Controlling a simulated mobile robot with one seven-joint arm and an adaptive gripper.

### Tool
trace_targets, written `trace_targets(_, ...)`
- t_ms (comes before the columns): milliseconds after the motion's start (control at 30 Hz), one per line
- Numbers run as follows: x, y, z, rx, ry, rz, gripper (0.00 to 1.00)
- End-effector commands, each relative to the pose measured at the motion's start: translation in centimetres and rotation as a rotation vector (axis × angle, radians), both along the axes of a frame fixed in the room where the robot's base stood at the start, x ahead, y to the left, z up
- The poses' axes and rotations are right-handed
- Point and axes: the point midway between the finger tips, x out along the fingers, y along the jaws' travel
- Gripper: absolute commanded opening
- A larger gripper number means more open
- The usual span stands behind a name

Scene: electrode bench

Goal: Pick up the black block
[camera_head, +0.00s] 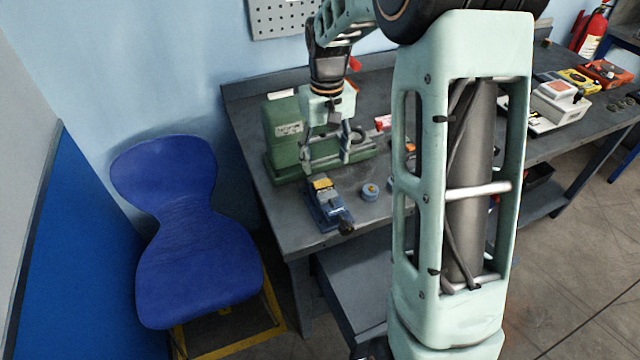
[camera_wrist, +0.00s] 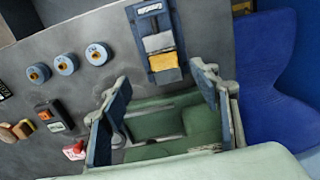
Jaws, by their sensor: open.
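I cannot make out a clear separate black block in either view. The nearest match is a small black box with an orange-red top (camera_wrist: 52,115), lying on the bench at left in the wrist view. My gripper (camera_head: 328,160) is open and points down over the green machine (camera_head: 283,128). In the wrist view my gripper (camera_wrist: 160,112) shows its two fingers wide apart, with nothing held between them. The machine's green bed and a dark gap show between and below the fingers. My arm hides part of the bench in the head view.
A blue vise (camera_head: 327,204) with grey and yellow blocks stands on the bench (camera_wrist: 90,25) near the front edge. Several round blue pieces (camera_wrist: 66,64) lie beside it. A red piece (camera_wrist: 74,151) is near the machine. A blue chair (camera_head: 195,240) stands at left.

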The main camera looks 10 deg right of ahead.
Motion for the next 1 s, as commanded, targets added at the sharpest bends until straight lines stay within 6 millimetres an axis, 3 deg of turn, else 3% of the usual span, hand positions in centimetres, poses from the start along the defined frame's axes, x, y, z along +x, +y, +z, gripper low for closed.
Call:
trace_targets(600, 0.1, 0.6, -7.2, -0.001, 0.0, 0.002, 0.56)
trace_targets(900, 0.1, 0.6, -7.7, -0.002, -0.002, 0.002, 0.56)
trace_targets(1000, 0.1, 0.6, -7.7, -0.002, -0.002, 0.002, 0.46)
